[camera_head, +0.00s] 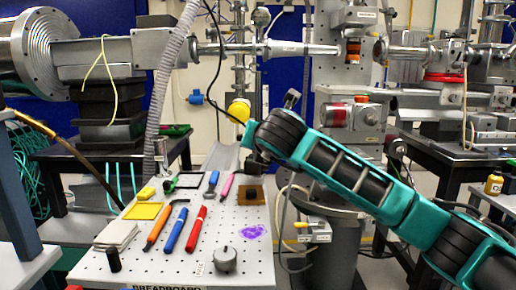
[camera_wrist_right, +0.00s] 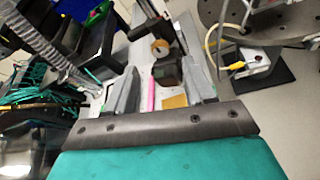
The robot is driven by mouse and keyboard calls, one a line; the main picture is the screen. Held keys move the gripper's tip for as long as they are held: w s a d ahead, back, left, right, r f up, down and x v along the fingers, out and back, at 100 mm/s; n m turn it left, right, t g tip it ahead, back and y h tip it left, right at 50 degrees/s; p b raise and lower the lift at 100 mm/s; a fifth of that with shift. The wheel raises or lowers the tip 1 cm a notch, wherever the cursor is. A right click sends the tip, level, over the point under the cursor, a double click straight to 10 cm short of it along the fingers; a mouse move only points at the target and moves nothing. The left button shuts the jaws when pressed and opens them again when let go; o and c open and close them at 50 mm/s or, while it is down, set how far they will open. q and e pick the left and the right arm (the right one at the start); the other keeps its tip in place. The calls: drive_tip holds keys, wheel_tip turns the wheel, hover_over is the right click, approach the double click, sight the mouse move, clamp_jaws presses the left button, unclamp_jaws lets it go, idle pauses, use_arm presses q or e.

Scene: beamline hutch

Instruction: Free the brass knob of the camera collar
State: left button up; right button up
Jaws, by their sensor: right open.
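In the right wrist view, a round brass knob (camera_wrist_right: 160,46) shows beyond my right gripper (camera_wrist_right: 163,74), on a dark post-mounted assembly. A dark block (camera_wrist_right: 168,72), possibly the camera or its collar, lies just below it in the picture. The gripper's two grey fingers are apart, with nothing held between them. The knob appears ahead of the fingertips; I cannot tell the exact gap. In the head view my right gripper (camera_head: 257,164) is at the breadboard's back right, partly hidden by its wrist. I cannot pick out the brass knob there. My left gripper is not in view.
The white breadboard (camera_head: 150,262) carries a red screwdriver (camera_head: 197,228), a blue one (camera_head: 176,229), a pink marker (camera_head: 227,186), a brown plate (camera_head: 250,195) and a grey knob-like part (camera_head: 224,259). A yellow-capped part (camera_head: 239,110) is above my gripper. A beam pipe (camera_head: 290,48) crosses behind.

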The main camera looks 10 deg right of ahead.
drive_tip(key=x, duration=0.6)
drive_tip(key=shift+w+f, duration=0.1)
drive_tip(key=shift+w, duration=0.1)
drive_tip(key=shift+c, duration=0.4)
clamp_jaws()
drive_tip(key=n+h, duration=0.2)
drive_tip(key=n, duration=0.1)
drive_tip(key=shift+a+g, duration=0.15)
drive_tip(key=shift+g, duration=0.15)
drive_tip(key=shift+a+n+h, duration=0.1)
drive_tip(key=shift+n+h, duration=0.5)
drive_tip(key=shift+n, duration=0.2)
